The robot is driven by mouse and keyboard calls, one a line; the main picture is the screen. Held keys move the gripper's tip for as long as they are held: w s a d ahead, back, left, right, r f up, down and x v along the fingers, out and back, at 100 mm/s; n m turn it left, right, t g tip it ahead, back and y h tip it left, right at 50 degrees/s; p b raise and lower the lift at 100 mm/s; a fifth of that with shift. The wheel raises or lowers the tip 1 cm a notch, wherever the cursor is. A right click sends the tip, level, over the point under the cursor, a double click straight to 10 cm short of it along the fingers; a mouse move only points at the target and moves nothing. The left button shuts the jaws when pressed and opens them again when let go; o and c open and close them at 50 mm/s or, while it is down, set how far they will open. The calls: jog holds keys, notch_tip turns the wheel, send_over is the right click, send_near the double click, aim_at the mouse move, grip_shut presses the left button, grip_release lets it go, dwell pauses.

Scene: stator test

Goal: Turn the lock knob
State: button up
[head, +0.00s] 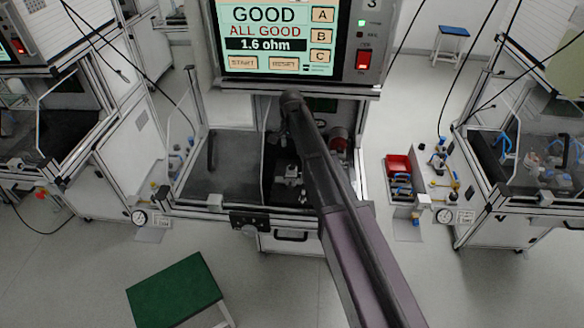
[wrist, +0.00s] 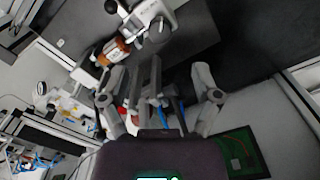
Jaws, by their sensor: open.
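The test station (head: 291,90) stands in the middle of the head view, its screen reading GOOD, ALL GOOD and 1.6 ohm. My arm reaches across its open bay and hides part of it; my gripper cannot be made out there. In the wrist view my gripper (wrist: 158,78) is open, its two fingers spread apart. Beyond the fingers is a pale metal fixture (wrist: 150,12) with a round dark part. A copper-coloured ringed part (wrist: 113,50) sits beside it. I cannot tell for sure which part is the lock knob.
A dark plate (wrist: 235,45) lies at the right of the wrist view, with a green panel (wrist: 240,150) below. In the head view a red bin (head: 398,163) stands right of the station. A green-topped stool (head: 175,290) stands on the floor in front.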

aim_at(291, 164)
jog(key=shift+f+b, duration=3.7)
jog(key=shift+f, duration=0.3)
grip_shut()
